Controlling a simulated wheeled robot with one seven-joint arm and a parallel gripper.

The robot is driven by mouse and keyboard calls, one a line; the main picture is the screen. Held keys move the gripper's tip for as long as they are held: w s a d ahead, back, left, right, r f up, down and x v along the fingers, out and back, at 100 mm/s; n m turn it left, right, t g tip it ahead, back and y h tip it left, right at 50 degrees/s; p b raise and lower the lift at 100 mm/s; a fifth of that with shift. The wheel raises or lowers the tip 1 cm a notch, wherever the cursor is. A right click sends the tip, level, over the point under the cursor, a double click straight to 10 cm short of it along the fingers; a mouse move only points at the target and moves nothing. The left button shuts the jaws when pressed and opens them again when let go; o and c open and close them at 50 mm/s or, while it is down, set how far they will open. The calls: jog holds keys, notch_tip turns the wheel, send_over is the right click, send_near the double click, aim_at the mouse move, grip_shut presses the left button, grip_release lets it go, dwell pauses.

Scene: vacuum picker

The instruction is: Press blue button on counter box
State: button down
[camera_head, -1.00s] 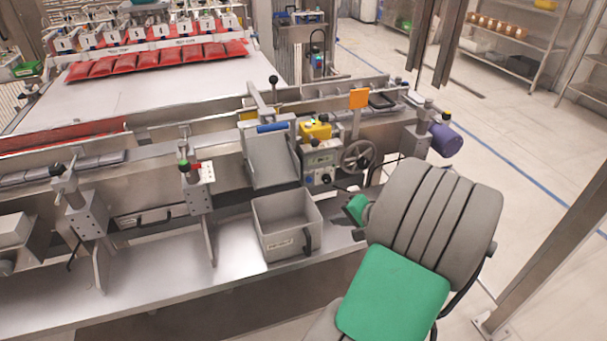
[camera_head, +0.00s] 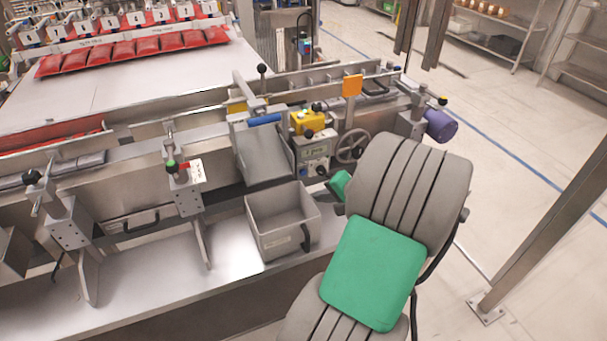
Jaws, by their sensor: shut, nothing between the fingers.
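A small grey control box (camera_head: 315,152) with a display and dark knobs is on the front of the machine, right of centre; it looks like the counter box. A yellow box (camera_head: 308,122) with a green-topped part and dark knobs sits just above it. I cannot make out a blue button on either at this size. My grey and green arm rises from the bottom of the view, right of centre, and a small green part of it ends just below and right of the control box. My gripper does not show; the arm hides what lies behind it.
A handwheel (camera_head: 351,146) and an orange plate (camera_head: 352,85) are right of the control box. A chute with a blue bar (camera_head: 264,119) is left of it. An open grey bin (camera_head: 263,241) stands below on the metal ledge. A steel post (camera_head: 540,215) stands at right.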

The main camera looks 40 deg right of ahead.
jog(key=w+d, duration=0.2)
jog(key=w, duration=0.5)
jog(key=shift+b, duration=0.3)
dwell(1.6)
jog(key=shift+w, duration=0.4)
jog(key=shift+w+d, duration=0.2)
jog(key=shift+w, duration=0.15)
dwell(0.4)
jog(key=shift+s, duration=0.15)
jog(key=shift+s+a+p, duration=0.25)
jog(key=shift+s+p, duration=0.15)
jog(key=shift+s, duration=0.25)
jog(key=shift+s+a+p, duration=0.2)
jog(key=shift+s+a, duration=0.05)
jog(key=shift+s, duration=0.55)
jog(key=shift+s+a+p, duration=0.2)
jog(key=shift+s+p, duration=0.05)
jog(key=shift+s, duration=0.55)
jog(key=shift+s+a+p, duration=0.2)
jog(key=shift+s+a, duration=0.05)
jog(key=shift+s, duration=0.55)
